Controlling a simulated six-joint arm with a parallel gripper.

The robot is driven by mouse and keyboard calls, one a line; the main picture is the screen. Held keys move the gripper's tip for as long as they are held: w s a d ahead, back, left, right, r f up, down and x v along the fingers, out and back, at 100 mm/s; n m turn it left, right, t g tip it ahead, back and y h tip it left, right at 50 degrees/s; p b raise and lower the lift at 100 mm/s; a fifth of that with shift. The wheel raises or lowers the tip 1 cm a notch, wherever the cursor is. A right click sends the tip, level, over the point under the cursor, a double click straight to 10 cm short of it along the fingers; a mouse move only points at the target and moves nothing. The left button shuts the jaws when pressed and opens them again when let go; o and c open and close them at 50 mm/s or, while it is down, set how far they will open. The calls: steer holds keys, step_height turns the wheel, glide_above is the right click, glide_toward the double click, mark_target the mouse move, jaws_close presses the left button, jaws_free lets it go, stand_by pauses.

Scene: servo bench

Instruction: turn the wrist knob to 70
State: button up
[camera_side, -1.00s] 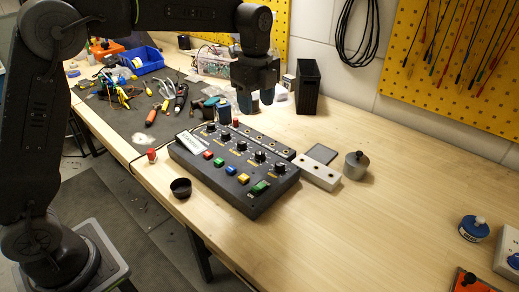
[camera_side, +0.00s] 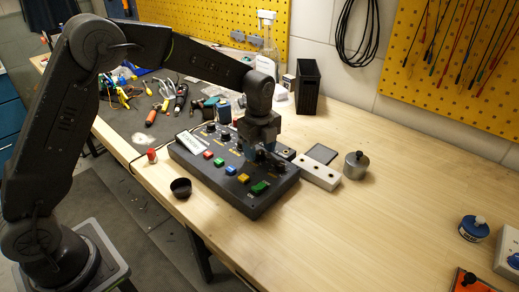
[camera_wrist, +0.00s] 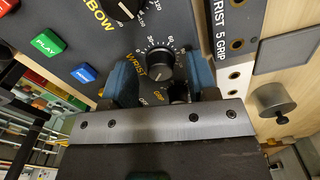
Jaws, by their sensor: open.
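The wrist knob (camera_wrist: 160,63), black and ribbed, sits on the dark control box (camera_side: 215,182) beside yellow WRIST lettering in the wrist view. White scale marks with 30 and 60 ring it; I cannot read its pointer surely. My gripper (camera_wrist: 163,68) is open and low over the box, one blue finger on each side of the knob. I see no clear contact. In the side view my gripper (camera_side: 262,151) comes down from above and hides the knob.
The elbow knob (camera_wrist: 124,7) and the grip knob (camera_wrist: 180,92) are close on either side. Coloured buttons, including a green PLAY button (camera_wrist: 48,42), line the box front. A black cup (camera_side: 181,188) stands in front, and a grey lidded weight (camera_side: 356,165) stands right.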

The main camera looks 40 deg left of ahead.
steer(key=shift+f, duration=0.3)
steer(key=shift+c, duration=0.5)
steer(key=c, duration=0.8)
steer(key=shift+c, duration=0.2)
